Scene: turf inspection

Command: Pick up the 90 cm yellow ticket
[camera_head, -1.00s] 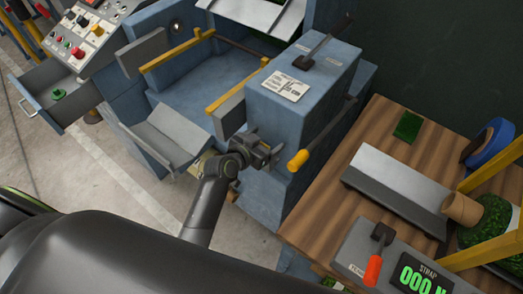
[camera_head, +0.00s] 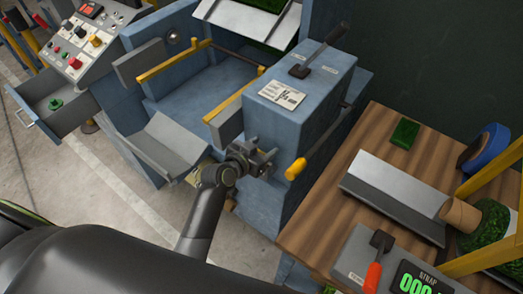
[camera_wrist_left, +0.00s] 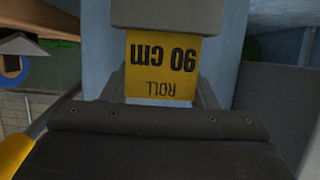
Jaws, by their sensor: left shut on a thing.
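The yellow ticket (camera_wrist_left: 163,68) fills the middle of the left wrist view. Its black print reads "90 cm" and "ROLL", upside down in that view. My left gripper (camera_head: 264,160) is at the side of the blue machine (camera_head: 300,115), just left of a yellow-gripped lever. In the wrist view my left gripper (camera_wrist_left: 160,92) is shut on the ticket, with a finger at each side of it. A grey block (camera_wrist_left: 167,15) meets the ticket's far edge; I cannot tell whether they touch. The ticket cannot be made out in the head view. My right gripper is not in view.
The yellow-gripped lever (camera_head: 296,169) sticks out close to my left gripper. A wooden bench (camera_head: 318,218) stands to the right, with a grey sloped block (camera_head: 395,195) and a red-handled strap unit (camera_head: 355,258). An open drawer (camera_head: 52,105) is at the left.

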